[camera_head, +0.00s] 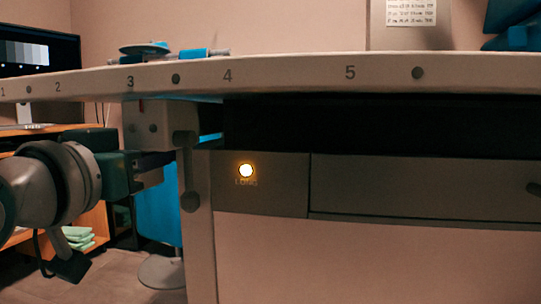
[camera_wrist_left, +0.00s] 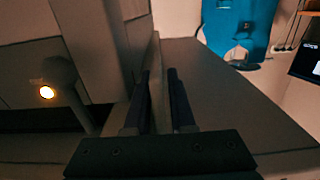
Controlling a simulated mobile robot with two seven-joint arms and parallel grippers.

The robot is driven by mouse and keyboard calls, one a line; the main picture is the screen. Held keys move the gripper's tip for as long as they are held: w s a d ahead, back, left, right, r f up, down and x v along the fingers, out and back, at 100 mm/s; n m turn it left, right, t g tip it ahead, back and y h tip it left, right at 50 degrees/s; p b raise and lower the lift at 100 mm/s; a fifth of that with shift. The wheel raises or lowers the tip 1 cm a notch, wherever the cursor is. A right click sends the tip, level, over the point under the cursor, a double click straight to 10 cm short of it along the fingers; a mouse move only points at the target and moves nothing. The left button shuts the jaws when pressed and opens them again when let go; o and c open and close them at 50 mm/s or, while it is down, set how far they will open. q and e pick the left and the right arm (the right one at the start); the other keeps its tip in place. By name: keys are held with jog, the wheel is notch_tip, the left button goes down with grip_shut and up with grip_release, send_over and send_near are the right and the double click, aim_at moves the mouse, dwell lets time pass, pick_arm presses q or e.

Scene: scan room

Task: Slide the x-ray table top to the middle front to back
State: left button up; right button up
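The x-ray table top (camera_head: 300,74) crosses the head view as a long pale edge with printed numbers and dark round dots. A pale bracket (camera_head: 158,124) hangs under it near the 3. A lever with a dark knob (camera_head: 190,202) hangs beside the bracket; it also shows in the left wrist view (camera_wrist_left: 60,74). My left gripper (camera_head: 160,160) is at the bracket's lower part. In the left wrist view its two dark fingers (camera_wrist_left: 160,95) stand a small gap apart, with a tan surface showing between them. Whether they press on it is unclear. My right gripper is out of view.
A lit round lamp (camera_head: 246,170) marked LONG sits on the front panel. A monitor (camera_head: 38,52) stands on a wooden desk at left. A blue item (camera_head: 158,212) is behind the table.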

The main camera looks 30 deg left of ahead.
pick_arm(q)
grip_shut()
dwell(1.4)
